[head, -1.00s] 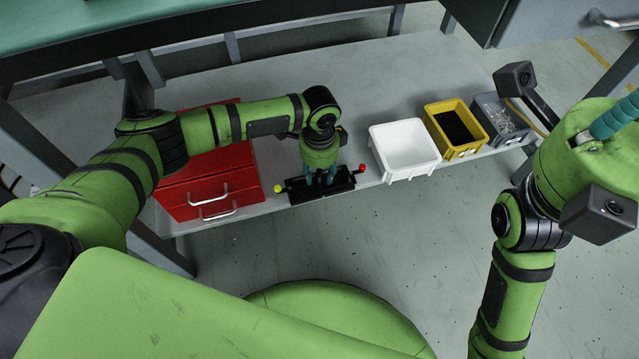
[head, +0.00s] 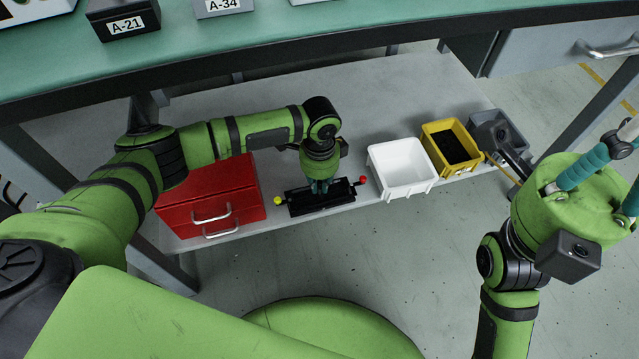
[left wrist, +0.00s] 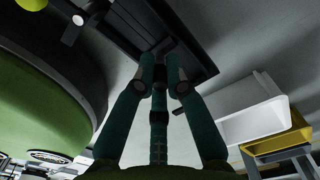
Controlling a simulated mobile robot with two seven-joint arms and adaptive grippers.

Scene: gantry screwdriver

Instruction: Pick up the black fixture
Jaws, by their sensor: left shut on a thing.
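The black fixture (head: 342,191) is a dark rectangular block with a yellow knob at its left end and a red knob at its right end. It is at the front edge of the grey lower shelf, between the red drawer box and the white bin. My left gripper (head: 320,187) points down at its middle, fingers shut on it. In the left wrist view, the teal fingers (left wrist: 160,75) come together at the dark fixture (left wrist: 185,50). I cannot tell whether the fixture touches the shelf. My right gripper (head: 622,160) is at the right edge, its fingertips cut off.
The red drawer box (head: 205,192) stands left of the fixture. The white bin (head: 402,185), yellow bin (head: 455,167) and a grey bin (head: 505,125) stand to its right. The green tabletop (head: 300,38) overhangs the shelf (head: 370,105). The floor in front is clear.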

